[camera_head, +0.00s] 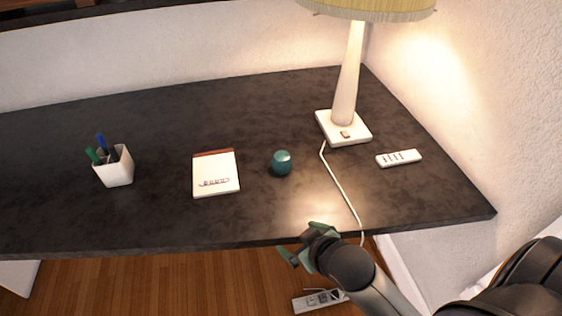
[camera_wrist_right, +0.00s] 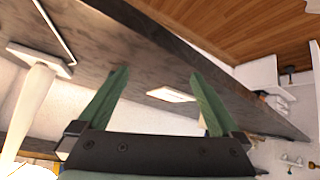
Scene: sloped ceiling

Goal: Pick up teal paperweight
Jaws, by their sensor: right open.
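The teal paperweight (camera_head: 282,162) is a small round object on the dark desk, between the notepad and the lamp. My right gripper (camera_head: 298,243) is at the desk's front edge, below and slightly right of the paperweight in the head view, apart from it. Its green fingers also show in the right wrist view (camera_wrist_right: 160,74), spread apart with nothing between them. I cannot make out the paperweight in the right wrist view. My left gripper is not in view.
On the desk (camera_head: 150,225) stand a white pen cup (camera_head: 116,170) and a lamp (camera_head: 346,80). A notepad (camera_head: 215,174) and a white remote (camera_head: 398,158) lie there too. The lamp's cord (camera_head: 344,190) runs over the front edge. A power strip (camera_head: 319,301) lies on the floor.

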